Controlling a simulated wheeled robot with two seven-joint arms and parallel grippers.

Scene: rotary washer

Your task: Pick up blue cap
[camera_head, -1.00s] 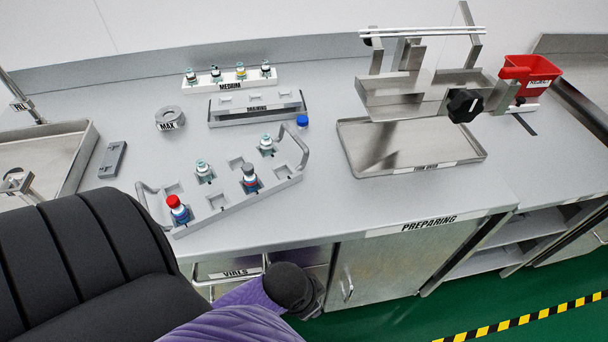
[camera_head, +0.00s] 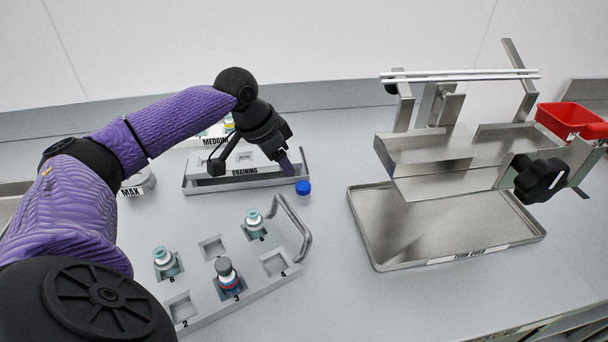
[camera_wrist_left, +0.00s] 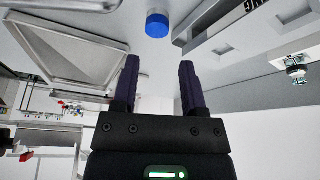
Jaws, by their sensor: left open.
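The blue cap (camera_head: 303,187) lies on the grey counter, just right of the draining rack's right end. My left gripper (camera_head: 252,170) is open and empty above the draining rack (camera_head: 240,183), to the left of the cap in the head view. In the left wrist view, the cap (camera_wrist_left: 157,24) is ahead of the two spread fingers (camera_wrist_left: 158,72), roughly in line with the gap between them, and apart from them. My right gripper is not in view.
A grey vial rack (camera_head: 208,309) with several vials and a curved handle stands in front. A metal tray (camera_head: 450,225) and a steel rotary stand (camera_head: 430,165) with a black knob are on the right. Bare counter lies between the cap and the tray.

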